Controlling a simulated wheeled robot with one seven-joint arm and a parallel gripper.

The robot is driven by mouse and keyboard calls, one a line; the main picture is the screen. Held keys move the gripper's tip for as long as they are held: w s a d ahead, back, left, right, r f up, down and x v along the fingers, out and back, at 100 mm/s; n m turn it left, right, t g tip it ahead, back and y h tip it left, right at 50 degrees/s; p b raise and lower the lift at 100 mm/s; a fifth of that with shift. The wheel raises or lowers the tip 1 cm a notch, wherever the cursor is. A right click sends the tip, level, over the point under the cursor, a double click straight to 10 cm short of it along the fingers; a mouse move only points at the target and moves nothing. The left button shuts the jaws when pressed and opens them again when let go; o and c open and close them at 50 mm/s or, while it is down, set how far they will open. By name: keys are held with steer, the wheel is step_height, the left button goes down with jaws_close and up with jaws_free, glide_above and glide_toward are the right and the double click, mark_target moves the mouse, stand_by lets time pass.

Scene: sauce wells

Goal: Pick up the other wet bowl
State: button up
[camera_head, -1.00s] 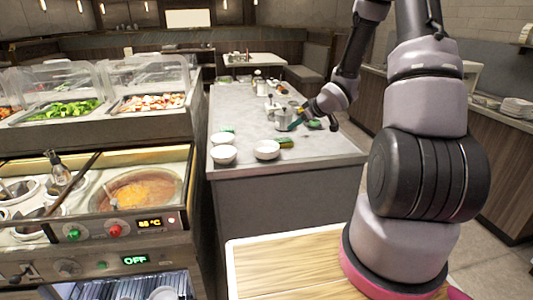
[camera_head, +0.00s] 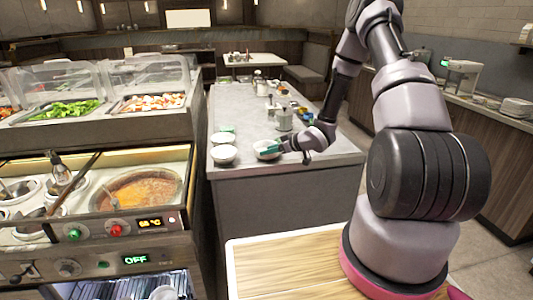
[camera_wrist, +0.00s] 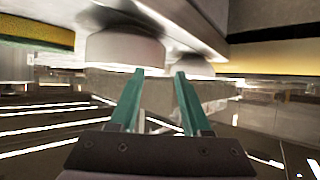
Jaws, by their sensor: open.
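Wetness is not discernible on any bowl. A second bowl (camera_wrist: 192,68) also shows in the wrist view.
The grey counter (camera_head: 240,110) holds a metal pot (camera_head: 284,119) and small containers towards the back. A yellow and dark-green sponge (camera_wrist: 37,33) lies near the bowls in the wrist view. A food station with a soup pot (camera_head: 140,190) stands to the left.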

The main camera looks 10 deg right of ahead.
steer(key=x, duration=0.4)
steer(key=shift+r, duration=0.1)
jaws_close()
steer(key=shift+s, duration=0.1)
stand_by(1.2)
